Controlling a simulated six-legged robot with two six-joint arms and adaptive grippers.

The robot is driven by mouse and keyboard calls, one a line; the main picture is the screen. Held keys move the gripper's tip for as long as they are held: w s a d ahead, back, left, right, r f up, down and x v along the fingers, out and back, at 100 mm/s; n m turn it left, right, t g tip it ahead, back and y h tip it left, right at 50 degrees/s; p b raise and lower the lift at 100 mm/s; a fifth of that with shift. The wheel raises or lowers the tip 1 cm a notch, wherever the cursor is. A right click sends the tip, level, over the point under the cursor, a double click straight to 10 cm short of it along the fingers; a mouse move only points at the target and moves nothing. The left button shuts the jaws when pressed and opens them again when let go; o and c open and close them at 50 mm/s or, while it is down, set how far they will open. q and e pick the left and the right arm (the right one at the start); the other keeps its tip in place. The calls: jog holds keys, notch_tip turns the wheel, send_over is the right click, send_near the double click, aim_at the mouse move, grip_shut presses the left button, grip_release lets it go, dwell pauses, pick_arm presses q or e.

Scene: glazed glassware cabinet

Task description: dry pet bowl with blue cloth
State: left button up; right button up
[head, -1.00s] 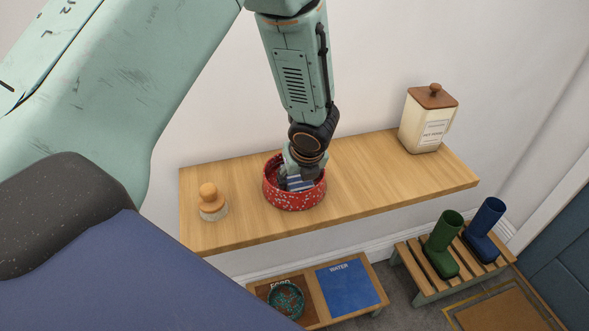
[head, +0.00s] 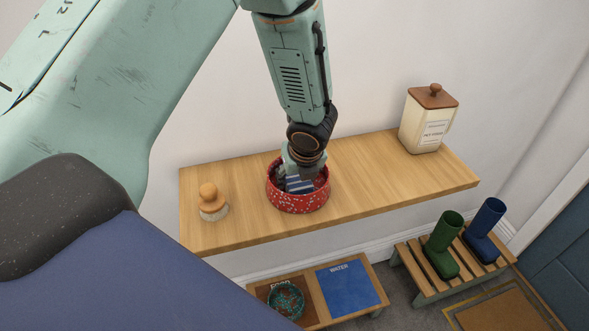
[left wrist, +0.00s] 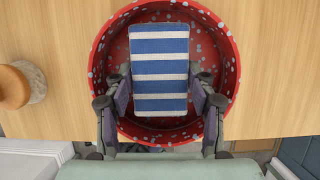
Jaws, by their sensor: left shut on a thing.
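A red pet bowl with pale speckles (head: 298,201) stands on the wooden shelf. It also shows from above in the left wrist view (left wrist: 232,75). A blue and white striped cloth (left wrist: 160,70) lies inside the bowl's rim, folded into a block shape. My left gripper (left wrist: 160,103) is shut on the cloth, with one finger at each side of it. In the head view the left gripper (head: 301,178) reaches down into the bowl and hides part of the cloth and the bowl's inside. My right gripper is not in view.
A wooden-handled brush (head: 212,203) stands on the shelf (head: 380,180) left of the bowl. A cream lidded canister (head: 428,120) stands at the right end. Below are a feeding stand with a teal bowl (head: 285,301) and a rack with green (head: 442,245) and blue boots (head: 485,230).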

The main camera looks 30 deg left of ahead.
pick_arm(q)
jog(key=shift+a, duration=0.65)
jog(key=shift+d+r, duration=0.1)
jog(key=shift+d, duration=0.7)
jog(key=shift+a+f, duration=0.2)
jog(key=shift+a, duration=0.6)
jog(key=shift+d+r, duration=0.1)
jog(key=shift+d, duration=0.6)
jog(key=shift+a+b, duration=0.35)
jog(key=shift+a, duration=0.3)
jog(key=shift+d+p, duration=0.3)
jog(key=shift+d, duration=0.4)
jog(key=shift+a, duration=0.75)
jog(key=shift+d, duration=0.8)
jog(key=shift+a+f+b, duration=0.2)
jog(key=shift+a+b, duration=0.25)
jog(key=shift+a, duration=0.3)
jog(key=shift+d, duration=0.2)
